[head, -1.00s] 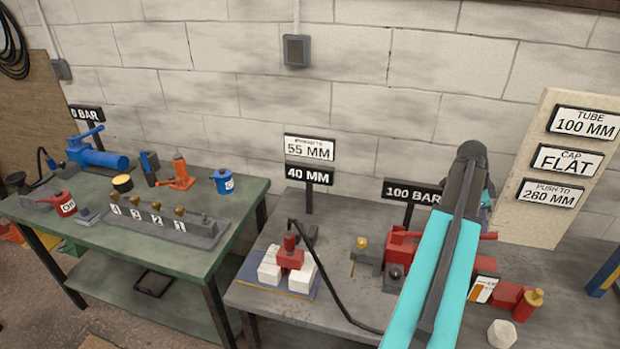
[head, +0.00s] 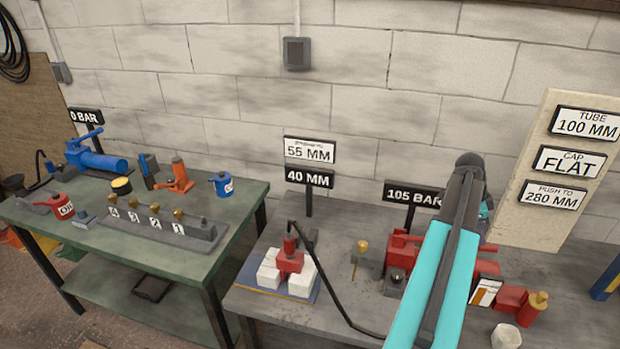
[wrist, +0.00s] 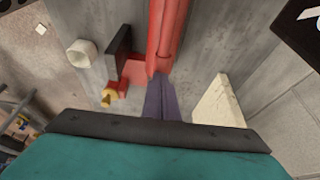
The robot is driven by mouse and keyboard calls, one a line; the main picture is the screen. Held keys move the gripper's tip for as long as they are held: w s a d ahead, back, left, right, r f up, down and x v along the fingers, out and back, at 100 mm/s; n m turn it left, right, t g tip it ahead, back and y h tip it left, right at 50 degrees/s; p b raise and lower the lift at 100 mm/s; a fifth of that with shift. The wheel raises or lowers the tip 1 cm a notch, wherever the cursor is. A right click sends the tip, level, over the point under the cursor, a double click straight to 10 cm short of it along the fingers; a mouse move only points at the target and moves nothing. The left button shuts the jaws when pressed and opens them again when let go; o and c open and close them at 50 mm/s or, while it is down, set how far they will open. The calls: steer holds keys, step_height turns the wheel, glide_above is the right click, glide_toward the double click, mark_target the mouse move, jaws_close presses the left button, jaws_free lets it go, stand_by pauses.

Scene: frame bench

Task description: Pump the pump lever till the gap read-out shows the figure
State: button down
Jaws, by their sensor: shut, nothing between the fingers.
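The red hand pump (head: 397,252) stands on the right bench, partly hidden behind my arm. Its red lever (head: 488,247) sticks out to the right of my arm, and in the wrist view it runs as a red bar (wrist: 163,35) from the top. My gripper (wrist: 160,82) is shut and empty, its fingertips at the near end of the red bar; I cannot tell if they touch. In the head view my arm hides the gripper. The gap read-out (head: 309,178) shows 40 MM, below a white sign (head: 310,150) reading 55 MM. The pressure sign (head: 413,194) reads 105 BAR.
A red spreader (head: 290,262) sits between white blocks, a black hose (head: 335,300) running from it toward the pump. A white cup-like piece (head: 506,337) and a brass-knobbed red part (head: 538,301) lie to the right. A board with signs (head: 545,222) stands behind.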

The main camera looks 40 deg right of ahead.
steer(key=shift+r+p, duration=1.45)
steer(key=shift+r, duration=1.7)
steer(key=shift+f, duration=0.1)
steer(key=shift+s, duration=0.1)
stand_by(0.6)
steer(key=shift+f, duration=0.1)
stand_by(1.0)
steer(key=shift+f+b, duration=2.05)
steer(key=shift+f, duration=1.7)
steer(key=shift+r+p, duration=2)
steer(key=shift+r, duration=1.9)
